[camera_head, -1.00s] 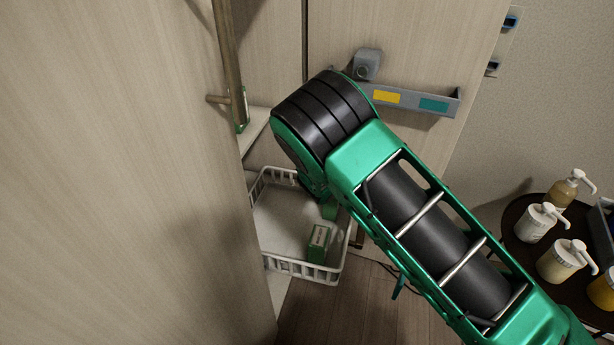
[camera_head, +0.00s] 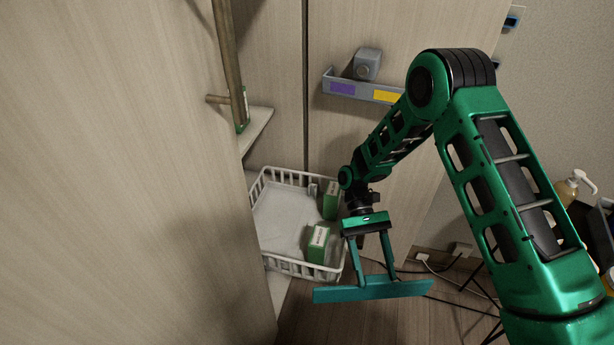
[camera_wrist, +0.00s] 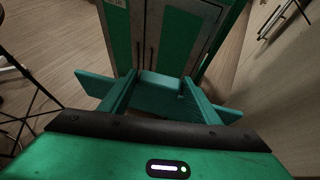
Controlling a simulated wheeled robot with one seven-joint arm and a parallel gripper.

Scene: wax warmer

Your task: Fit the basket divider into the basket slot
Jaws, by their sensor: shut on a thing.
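The basket divider (camera_head: 335,294) is a long flat teal strip, also seen in the wrist view (camera_wrist: 95,85). My gripper (camera_head: 378,276) is shut on it near its middle, with strip sticking out past both fingers. In the wrist view the gripper (camera_wrist: 160,95) has one finger on each side of a small teal block at the divider's middle. The divider hangs in the air, roughly level, to the front right of the basket and apart from it. The white basket (camera_head: 292,266) has slatted walls and sits in the cabinet opening. I cannot make out its slot clearly.
Two green-and-white boxes, one in front (camera_head: 318,245) and one behind (camera_head: 331,200), stand in the basket's right part; its left part is clear. A tall wooden panel (camera_head: 120,180) bounds the left. A grey door tray (camera_head: 360,92) hangs above. Cables lie on the floor at right.

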